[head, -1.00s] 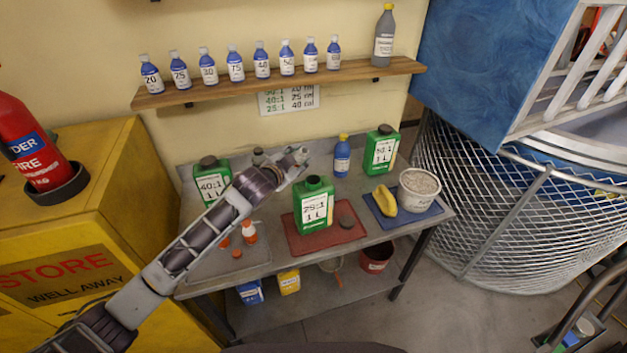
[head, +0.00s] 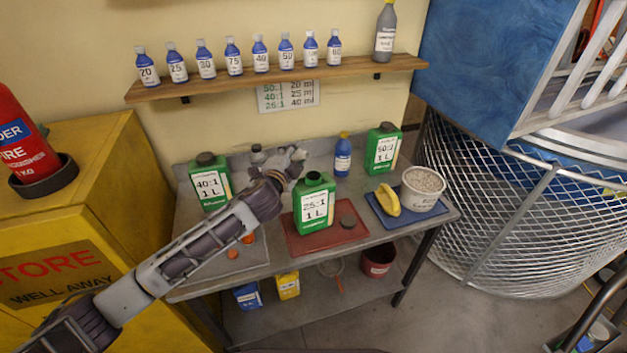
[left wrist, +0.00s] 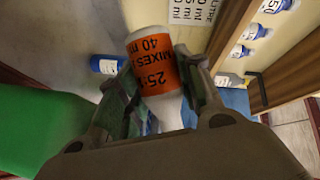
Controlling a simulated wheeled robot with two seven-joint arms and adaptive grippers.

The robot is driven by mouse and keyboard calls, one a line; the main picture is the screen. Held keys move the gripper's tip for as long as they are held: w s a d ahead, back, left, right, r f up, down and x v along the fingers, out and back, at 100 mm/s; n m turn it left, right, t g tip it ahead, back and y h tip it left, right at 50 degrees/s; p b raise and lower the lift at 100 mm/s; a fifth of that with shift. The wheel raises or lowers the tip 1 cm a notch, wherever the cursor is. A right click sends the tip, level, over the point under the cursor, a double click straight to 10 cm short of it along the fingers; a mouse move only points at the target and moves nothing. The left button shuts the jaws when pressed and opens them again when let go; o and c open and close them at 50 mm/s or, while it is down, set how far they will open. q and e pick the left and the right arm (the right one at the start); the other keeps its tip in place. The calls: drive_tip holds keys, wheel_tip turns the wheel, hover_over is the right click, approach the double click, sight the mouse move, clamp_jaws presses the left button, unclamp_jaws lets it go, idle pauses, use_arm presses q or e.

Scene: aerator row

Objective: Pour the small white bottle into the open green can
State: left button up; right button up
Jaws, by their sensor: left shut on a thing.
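The green can marked 25:1 (head: 316,207) stands upright on a red mat with its dark mouth uncovered. My left gripper (head: 292,160) is just behind and left of its mouth in the head view. In the left wrist view, my left gripper (left wrist: 165,105) is shut on the small white bottle (left wrist: 152,55), which has an orange label reading 25:1, mixes 40 ml. The fingers hide its lower part. In the head view I cannot make the bottle out. The green surface at left in the wrist view (left wrist: 40,135) looks like a can. My right gripper is not in view.
Green cans marked 40:1 (head: 210,184) and 50:1 (head: 383,149) stand on the bench, with a blue bottle (head: 342,156) between. A dark cap (head: 348,221) lies on the red mat (head: 291,239). A yellow object (head: 387,201) and white tub (head: 422,190) stand right.

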use_arm(q)
drive_tip(key=shift+f+m+t+b, duration=0.2)
drive_tip(key=shift+m+t+b, duration=0.1)
drive_tip(key=shift+m+b, duration=0.3)
drive_tip(key=shift+m+b, duration=0.3)
drive_tip(key=shift+m, duration=0.1)
drive_tip(key=shift+f+m+t, duration=0.15)
drive_tip(key=shift+m+t, duration=0.15)
drive_tip(key=shift+f+m+t+b, duration=0.15)
drive_tip(key=shift+m+t+b, duration=0.15)
drive_tip(key=shift+b, duration=0.3)
idle(0.6)
drive_tip(key=shift+d+r+m, duration=0.1)
drive_tip(key=shift+r+m, duration=0.2)
drive_tip(key=shift+m, duration=0.1)
idle(0.6)
drive_tip(key=shift+r+m, duration=0.2)
drive_tip(key=shift+m, duration=0.2)
idle(0.5)
